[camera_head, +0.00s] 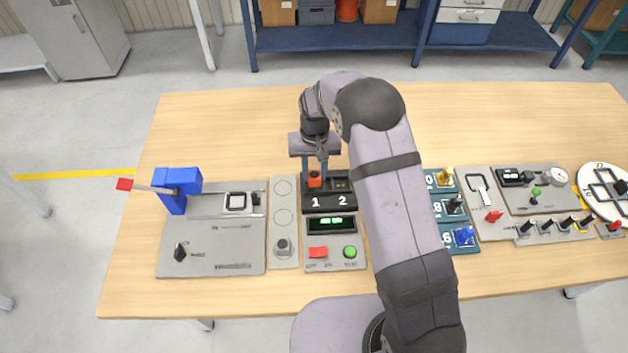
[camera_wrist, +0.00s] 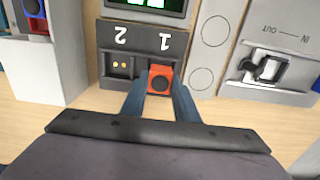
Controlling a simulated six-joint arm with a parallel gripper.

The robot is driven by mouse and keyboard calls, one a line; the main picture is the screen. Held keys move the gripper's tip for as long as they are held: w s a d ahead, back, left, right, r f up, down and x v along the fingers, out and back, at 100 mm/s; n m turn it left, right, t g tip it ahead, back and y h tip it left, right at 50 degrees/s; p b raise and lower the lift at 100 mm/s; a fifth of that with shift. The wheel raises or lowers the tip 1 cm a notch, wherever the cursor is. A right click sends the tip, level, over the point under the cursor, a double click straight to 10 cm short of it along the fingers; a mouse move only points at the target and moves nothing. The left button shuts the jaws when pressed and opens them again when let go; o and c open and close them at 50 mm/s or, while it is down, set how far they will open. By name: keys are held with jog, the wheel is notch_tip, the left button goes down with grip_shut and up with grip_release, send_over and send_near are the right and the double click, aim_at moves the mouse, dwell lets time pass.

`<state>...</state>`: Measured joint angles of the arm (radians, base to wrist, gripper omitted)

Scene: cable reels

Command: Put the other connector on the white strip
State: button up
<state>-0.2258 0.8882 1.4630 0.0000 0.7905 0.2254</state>
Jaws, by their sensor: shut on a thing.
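My gripper (camera_head: 315,172) points down at the black socket box (camera_head: 350,201) marked 1 and 2. Its blue fingers are shut on an orange connector (camera_wrist: 160,82), which also shows in the head view (camera_head: 314,180). The connector is at socket 1; I cannot tell how deep it sits. Socket 2 (camera_wrist: 119,66) is empty, with gold contacts showing. The pale strip (camera_head: 283,203) with outlined circles lies just left of the box; it is on the right in the wrist view (camera_wrist: 208,56). Both circles in the wrist view are bare. A grey, dark-topped round piece (camera_head: 283,246) stands at the strip's near end.
A panel with a green display (camera_head: 331,224), a red switch (camera_head: 318,252) and a green button (camera_head: 350,252) lies in front of the box. A grey panel with a blue clamp (camera_head: 177,185) is at left. More panels stand right. The table behind the box is clear.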

aim_at(314, 174)
notch_tip(314, 174, up, 5)
jog(key=p, duration=0.3)
jog(key=shift+r, duration=0.15)
jog(key=shift+n, duration=0.7)
jog(key=a+f+b, duration=0.1)
jog(key=a+f, duration=0.1)
jog(key=a+f+b, duration=0.2)
jog(key=s+a+f+b, duration=0.1)
jog(key=a+f, duration=0.1)
jog(key=shift+f+b, duration=0.25)
jog(key=shift+b, duration=0.1)
jog(key=w+a, duration=0.1)
jog(key=w+a+b, duration=0.1)
jog(key=a, duration=0.1)
jog(key=shift+a, duration=0.2)
jog(key=shift+w+f+m+b, duration=0.15)
jog(key=shift+f+m+b, duration=0.2)
jog(key=shift+f+b, duration=0.35)
jog(key=shift+w+f+m+b, duration=0.1)
jog(key=shift+f+m+b, duration=0.25)
jog(key=shift+f+b, duration=0.35)
